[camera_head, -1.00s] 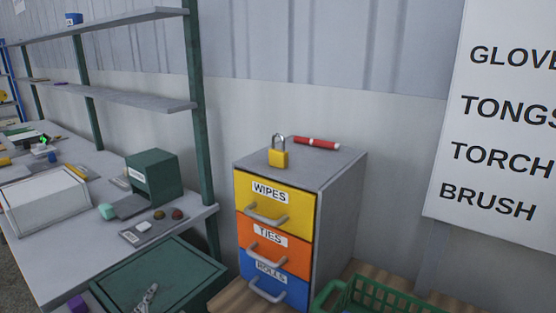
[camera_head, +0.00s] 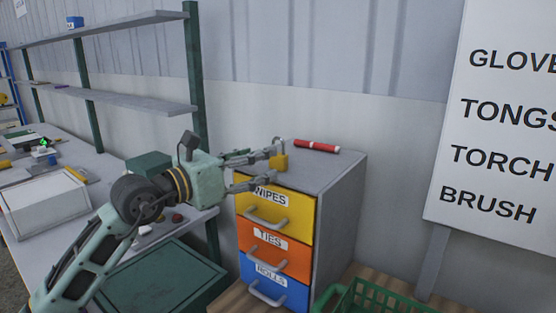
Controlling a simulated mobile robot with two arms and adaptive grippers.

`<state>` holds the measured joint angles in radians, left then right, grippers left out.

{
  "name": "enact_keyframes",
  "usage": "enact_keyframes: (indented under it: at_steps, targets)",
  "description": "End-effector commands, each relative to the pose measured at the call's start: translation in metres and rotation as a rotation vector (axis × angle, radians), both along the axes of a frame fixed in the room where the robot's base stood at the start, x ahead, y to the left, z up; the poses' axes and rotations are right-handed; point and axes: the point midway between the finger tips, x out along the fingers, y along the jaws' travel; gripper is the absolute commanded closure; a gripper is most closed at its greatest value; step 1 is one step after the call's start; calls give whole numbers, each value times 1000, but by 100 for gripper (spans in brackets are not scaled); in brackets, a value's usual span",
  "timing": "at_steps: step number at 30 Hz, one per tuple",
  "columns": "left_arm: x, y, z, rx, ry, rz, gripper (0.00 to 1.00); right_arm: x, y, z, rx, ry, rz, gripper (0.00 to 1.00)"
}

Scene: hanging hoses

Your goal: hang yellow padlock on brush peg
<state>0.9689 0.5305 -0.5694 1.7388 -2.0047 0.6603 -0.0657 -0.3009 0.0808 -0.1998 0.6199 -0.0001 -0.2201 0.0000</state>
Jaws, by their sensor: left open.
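The yellow padlock (camera_head: 279,162) with a grey shackle stands upright on top of the grey drawer cabinet (camera_head: 336,185). My left gripper (camera_head: 262,170) is open, its fingers reaching from the left towards the padlock. The fingertips are close to the padlock's left side and partly cover it; I cannot tell whether they touch it. The white board (camera_head: 497,130) at the right lists GLOVE, TONGS, TORCH and BRUSH, cut off at the picture's edge. The brush peg is not visible. My right gripper is not in view.
A red marker-like stick (camera_head: 316,146) lies behind the padlock on the cabinet. The drawers are shut, labelled WIPES, TIES and ROLLS. A green basket (camera_head: 385,297) stands at the lower right. A grey workbench (camera_head: 60,250) with clutter and a shelf (camera_head: 140,100) are at the left.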

Motion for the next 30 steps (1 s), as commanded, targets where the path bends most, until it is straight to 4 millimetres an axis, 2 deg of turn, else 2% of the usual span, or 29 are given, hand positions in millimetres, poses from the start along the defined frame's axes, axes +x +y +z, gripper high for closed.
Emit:
enact_keyframes:
  at_steps: [8, 13, 18, 26, 30]
  targets:
    - [20, -22, 3, 5, 2, 0, 42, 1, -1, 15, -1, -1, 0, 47]
    - [37, -41, 7, 4, 3, -1, 42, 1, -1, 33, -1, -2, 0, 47]
    - [50, -54, 3, 3, 3, -1, 42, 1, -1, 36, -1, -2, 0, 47]
    - [52, -56, 1, 4, 1, 0, 42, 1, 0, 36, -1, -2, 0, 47]
    - [52, -56, 1, 3, 1, -1, 52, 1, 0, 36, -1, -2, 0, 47]
